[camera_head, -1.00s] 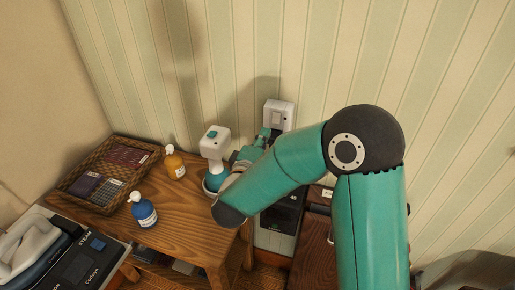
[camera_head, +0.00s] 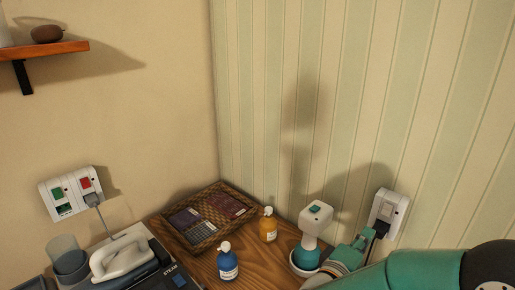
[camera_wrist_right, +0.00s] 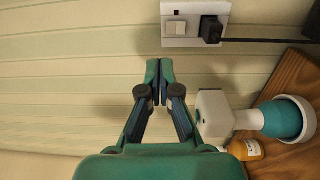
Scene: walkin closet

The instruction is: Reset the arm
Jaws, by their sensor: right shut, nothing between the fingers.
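My right arm (camera_head: 425,270) comes in from the lower right in the head view. My right gripper (camera_head: 362,240) is by the striped wall, just left of the white wall switch and socket (camera_head: 388,212). In the right wrist view the gripper (camera_wrist_right: 158,68) has its fingertips together and is empty. The same switch and socket (camera_wrist_right: 195,25) shows above the fingertips there, with a black plug in it, apart from the fingers. My left gripper is not in view.
A white and teal device (camera_head: 313,232) stands on the wooden table (camera_head: 205,268) close beside the gripper. An orange bottle (camera_head: 268,228), a blue bottle (camera_head: 227,264) and a wicker tray (camera_head: 172,226) stand left of it. A steam iron (camera_head: 120,256) and another wall socket (camera_head: 72,192) are farther left.

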